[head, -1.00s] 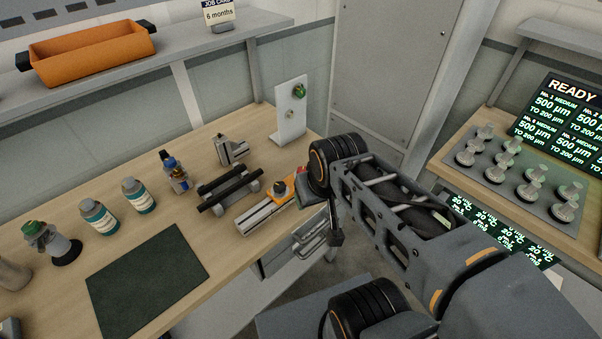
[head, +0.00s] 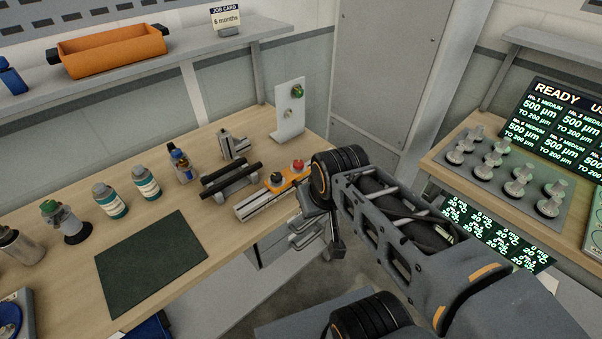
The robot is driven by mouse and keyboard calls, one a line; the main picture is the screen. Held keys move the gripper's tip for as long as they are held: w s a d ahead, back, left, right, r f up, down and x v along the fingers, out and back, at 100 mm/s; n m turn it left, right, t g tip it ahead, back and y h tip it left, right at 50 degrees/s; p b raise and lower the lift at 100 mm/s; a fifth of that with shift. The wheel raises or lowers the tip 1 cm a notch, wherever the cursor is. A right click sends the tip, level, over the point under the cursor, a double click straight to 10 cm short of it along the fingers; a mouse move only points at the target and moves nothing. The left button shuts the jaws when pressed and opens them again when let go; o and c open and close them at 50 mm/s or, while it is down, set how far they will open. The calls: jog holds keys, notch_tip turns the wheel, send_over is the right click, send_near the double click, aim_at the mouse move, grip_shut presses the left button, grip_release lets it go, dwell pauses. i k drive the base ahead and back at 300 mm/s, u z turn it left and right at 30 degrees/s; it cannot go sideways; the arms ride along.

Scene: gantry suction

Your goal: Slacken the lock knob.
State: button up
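An orange carriage (head: 288,176) sits on a pale metal rail (head: 259,204) near the right end of the bench. A dark round knob (head: 277,178) stands on its left part and a red knob (head: 298,165) on its right part. I cannot tell for certain which of them is the lock knob. My gripper (head: 336,247) hangs below the wrist of my arm, to the right of the rail and past the bench's front edge. It looks apart from both knobs. Its fingers are small and dark, so I cannot tell whether they are open or shut.
Black bars on a stand (head: 231,180) lie left of the rail. A white upright plate (head: 290,112) stands behind. Bottles (head: 146,182) and a dark green mat (head: 150,263) are farther left. An orange bin (head: 113,50) is on the shelf above.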

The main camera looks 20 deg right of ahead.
aim_at(298, 164)
jog(key=z, duration=4.2)
jog(key=i, duration=0.1)
jog(key=u, duration=3.4)
jog(key=i, duration=0.5)
jog(key=u, duration=1.3)
